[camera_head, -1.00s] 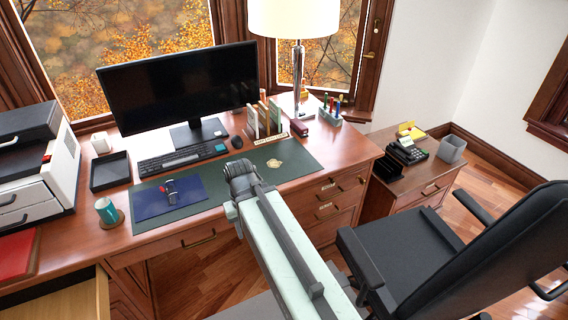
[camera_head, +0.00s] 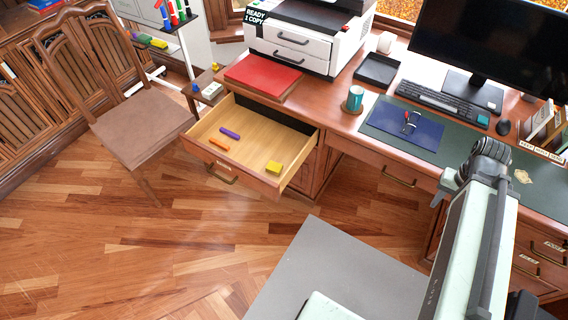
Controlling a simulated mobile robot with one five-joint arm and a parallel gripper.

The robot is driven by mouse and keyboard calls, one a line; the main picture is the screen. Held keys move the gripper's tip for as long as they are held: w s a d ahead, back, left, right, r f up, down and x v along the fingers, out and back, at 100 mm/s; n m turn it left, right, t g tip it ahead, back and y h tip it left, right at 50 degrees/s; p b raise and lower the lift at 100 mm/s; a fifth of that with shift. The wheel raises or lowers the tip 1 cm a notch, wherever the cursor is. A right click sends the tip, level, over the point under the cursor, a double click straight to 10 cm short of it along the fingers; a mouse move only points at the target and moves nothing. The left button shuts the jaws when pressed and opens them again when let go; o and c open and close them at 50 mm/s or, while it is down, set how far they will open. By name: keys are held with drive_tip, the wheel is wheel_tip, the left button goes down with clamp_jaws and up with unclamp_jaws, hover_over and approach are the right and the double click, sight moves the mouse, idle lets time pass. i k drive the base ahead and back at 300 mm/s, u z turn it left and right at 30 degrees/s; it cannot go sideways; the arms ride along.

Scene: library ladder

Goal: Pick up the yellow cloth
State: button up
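A small yellow thing (camera_head: 273,167) lies at the front right inside the open desk drawer (camera_head: 222,170); it looks block-like, and I cannot tell whether it is cloth. Another small yellow thing (camera_head: 159,43) lies beside a green one on a low ledge at the back left, too small to tell what it is. My arm shows at the right, over the desk's front edge, well to the right of the drawer. The fingers of my gripper do not show.
The drawer also holds a purple piece (camera_head: 230,133) and an orange piece (camera_head: 219,145). A wooden chair (camera_head: 137,125) stands left of the drawer. The desk carries a printer (camera_head: 290,50), a red folder (camera_head: 262,74), a teal mug (camera_head: 355,98) and a blue mat (camera_head: 385,120).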

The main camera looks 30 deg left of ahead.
sight(275, 168)
drive_tip(key=u, duration=1.2)
drive_tip(key=k, duration=0.4)
drive_tip(key=u, duration=0.35)
drive_tip(key=i, duration=0.5)
drive_tip(key=z, duration=0.05)
